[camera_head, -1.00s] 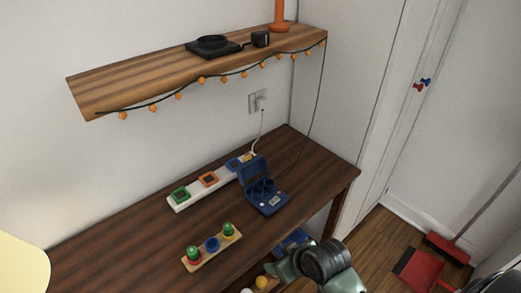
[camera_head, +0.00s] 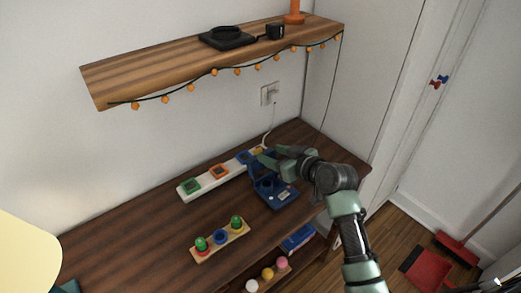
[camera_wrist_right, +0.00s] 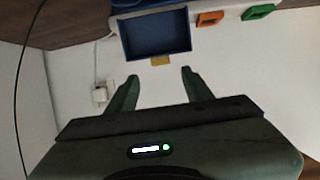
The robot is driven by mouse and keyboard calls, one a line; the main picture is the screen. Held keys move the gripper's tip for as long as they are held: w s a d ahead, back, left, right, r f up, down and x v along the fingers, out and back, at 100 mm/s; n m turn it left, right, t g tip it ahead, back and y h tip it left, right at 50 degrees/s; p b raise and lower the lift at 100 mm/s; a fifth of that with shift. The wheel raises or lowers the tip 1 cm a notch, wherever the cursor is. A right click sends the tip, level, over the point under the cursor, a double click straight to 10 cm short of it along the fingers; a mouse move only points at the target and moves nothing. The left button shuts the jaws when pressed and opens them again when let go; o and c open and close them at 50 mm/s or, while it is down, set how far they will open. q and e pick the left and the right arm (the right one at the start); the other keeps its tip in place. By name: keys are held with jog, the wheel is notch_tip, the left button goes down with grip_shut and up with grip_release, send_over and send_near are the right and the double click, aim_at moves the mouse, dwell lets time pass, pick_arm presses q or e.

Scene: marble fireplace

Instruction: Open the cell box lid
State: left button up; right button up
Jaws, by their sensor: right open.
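The blue cell box (camera_head: 282,196) stands on the dark wooden table, with dark round cells in its base. Its lid (camera_head: 254,180) stands raised at the back of the base, partly hidden by my right gripper. In the right wrist view the lid (camera_wrist_right: 155,35) shows its hollow inside, with a small yellow tab (camera_wrist_right: 160,61) at its edge. My right gripper (camera_head: 267,157) is open at the top of the lid. In the right wrist view its fingers (camera_wrist_right: 160,76) are spread and empty, just short of the lid's tabbed edge. My left gripper is not in view.
A white strip (camera_head: 205,182) with coloured square frames lies just behind the box. A wooden holder (camera_head: 222,243) with green and blue pieces stands in front. A shelf (camera_head: 150,78) with hanging orange lights is above. A cord runs to the wall outlet (camera_head: 269,94).

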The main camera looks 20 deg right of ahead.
aim_at(258, 149)
jog(key=x, duration=0.6)
jog(key=shift+w+a+f, duration=0.15)
jog(key=shift+w+f, duration=0.05)
jog(key=shift+w, duration=0.05)
grip_shut()
dwell(1.2)
